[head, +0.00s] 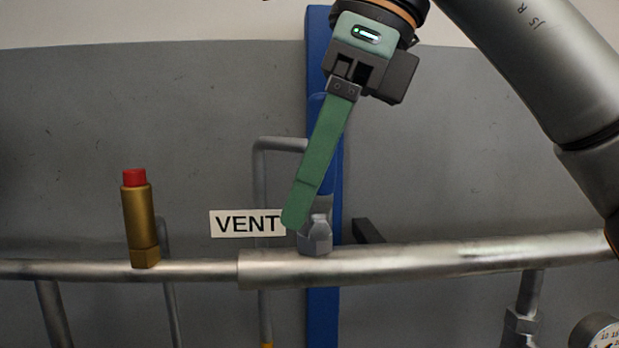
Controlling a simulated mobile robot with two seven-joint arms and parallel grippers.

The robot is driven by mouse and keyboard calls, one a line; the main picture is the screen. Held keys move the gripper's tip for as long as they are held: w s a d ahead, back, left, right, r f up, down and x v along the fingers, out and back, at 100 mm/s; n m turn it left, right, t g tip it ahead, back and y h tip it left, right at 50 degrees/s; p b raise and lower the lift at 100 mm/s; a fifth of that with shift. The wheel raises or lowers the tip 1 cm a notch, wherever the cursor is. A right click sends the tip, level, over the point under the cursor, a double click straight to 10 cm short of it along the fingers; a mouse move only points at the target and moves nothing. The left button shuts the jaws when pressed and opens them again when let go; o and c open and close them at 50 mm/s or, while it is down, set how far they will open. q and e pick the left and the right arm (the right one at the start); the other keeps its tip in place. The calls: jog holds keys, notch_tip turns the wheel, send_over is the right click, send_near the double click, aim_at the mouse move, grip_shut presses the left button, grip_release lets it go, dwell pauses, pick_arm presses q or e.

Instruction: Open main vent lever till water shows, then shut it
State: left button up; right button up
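The vent valve (317,236) is a grey fitting on top of the horizontal metal pipe, beside the VENT label (236,223). A blue lever (327,180) appears to stand upright above it, partly hidden and hard to separate from the blue post behind. My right gripper (296,217) comes down from the top. Its long green finger slants across the lever, its tip in front of the label's right edge and the valve. The fingers overlap from here, so I cannot tell the opening or any contact. No water shows. My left gripper is out of view.
A brass fitting with a red cap (140,215) stands on the pipe (420,258) at the left. A thin grey tube (261,180) bends down behind the label. A gauge (600,333) is cut off at lower right. My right arm fills the upper right.

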aim_at(323, 196)
jog(key=shift+w+d, duration=0.1)
jog(key=shift+r, duration=0.1)
jog(key=shift+v, duration=1.5)
jog(key=s+d+r, duration=0.1)
jog(key=s+d, duration=0.1)
jog(key=d, duration=1)
jog(key=shift+d+r, duration=0.25)
jog(key=shift+r, duration=0.1)
